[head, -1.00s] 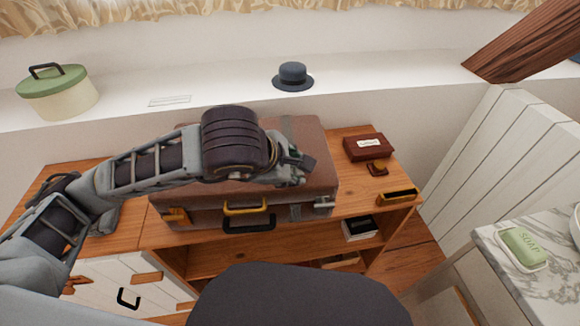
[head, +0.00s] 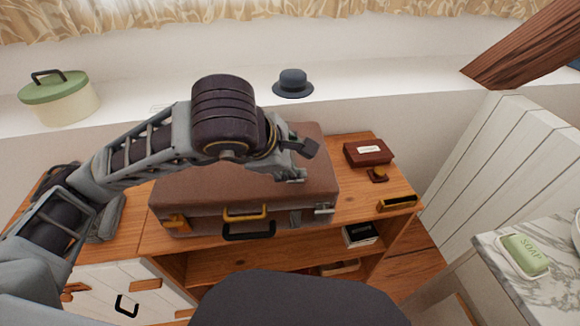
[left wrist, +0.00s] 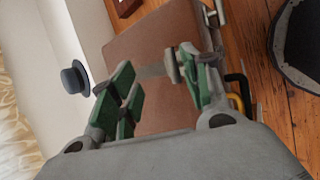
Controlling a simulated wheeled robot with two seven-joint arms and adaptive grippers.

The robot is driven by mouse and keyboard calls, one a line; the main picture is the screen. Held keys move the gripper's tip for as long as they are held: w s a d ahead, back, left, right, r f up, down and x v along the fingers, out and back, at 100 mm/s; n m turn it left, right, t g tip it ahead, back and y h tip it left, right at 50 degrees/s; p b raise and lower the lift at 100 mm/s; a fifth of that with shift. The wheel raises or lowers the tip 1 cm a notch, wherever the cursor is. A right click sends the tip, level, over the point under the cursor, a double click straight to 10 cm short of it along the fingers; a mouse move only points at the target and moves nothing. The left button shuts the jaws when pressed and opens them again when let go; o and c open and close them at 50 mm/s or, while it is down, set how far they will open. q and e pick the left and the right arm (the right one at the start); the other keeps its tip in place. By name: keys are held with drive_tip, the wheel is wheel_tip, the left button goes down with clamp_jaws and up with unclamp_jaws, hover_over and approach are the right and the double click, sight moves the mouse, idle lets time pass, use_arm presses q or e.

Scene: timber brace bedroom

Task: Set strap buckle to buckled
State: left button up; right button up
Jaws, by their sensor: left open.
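A brown suitcase (head: 215,190) lies flat on the wooden cabinet, its front facing me. A grey strap crosses its right part; the strap's front end (head: 295,218) shows on the front face. A metal fitting (head: 324,209) sits at the front right edge; I cannot tell if it is the buckle or whether it is fastened. My left gripper (head: 303,160) is open and empty above the suitcase's right part, hiding much of the strap. In the left wrist view its green-padded fingers (left wrist: 158,78) are spread over the lid, with a small metal block (left wrist: 172,66) showing between them.
A brown box (head: 368,152) and a small dark item (head: 377,175) lie right of the suitcase. A mustard handle (head: 245,213) and a black handle (head: 248,232) are at its front. A blue hat (head: 292,84) and a green-lidded pot (head: 60,98) stand on the ledge behind.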

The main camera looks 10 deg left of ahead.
sight(290, 183)
use_arm(q)
drive_tip(key=shift+r, duration=2.65)
